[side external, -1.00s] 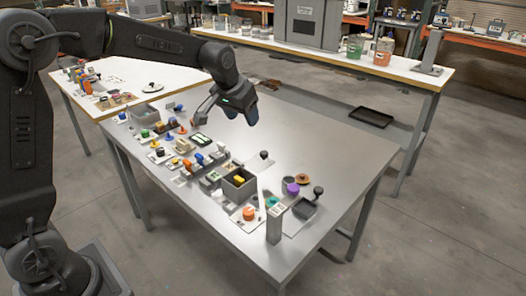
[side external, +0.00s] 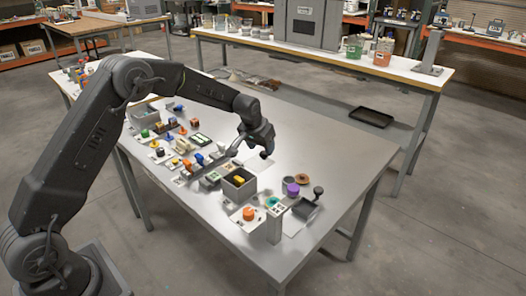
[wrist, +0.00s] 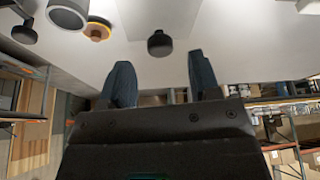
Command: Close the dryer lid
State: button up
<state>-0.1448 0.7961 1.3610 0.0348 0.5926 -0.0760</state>
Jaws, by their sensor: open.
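My gripper (side external: 266,152) is open and empty above the middle of the grey table. In the wrist view its two dark fingers (wrist: 162,78) are spread apart. A dark round knob (wrist: 160,43) on a pale flat plate (wrist: 160,14) lies ahead, in line with the gap between the fingers and not between them. In the side view my gripper hides this knob. A small dark tray-like unit (side external: 304,208) with a black knob (side external: 318,190) stands at the table's near right. No part is clearly marked as the dryer or its lid, so I cannot tell which is the lid.
An open grey box (side external: 239,186) with a yellow item, a purple-topped item (side external: 292,189), a brown disc (side external: 302,178) and a grey post (side external: 274,222) stand near the tray unit. Several small coloured items crowd the table's left side. Its far right is clear.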

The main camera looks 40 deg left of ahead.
aim_at(264, 153)
jog(key=shift+x, duration=1.55)
grip_shut()
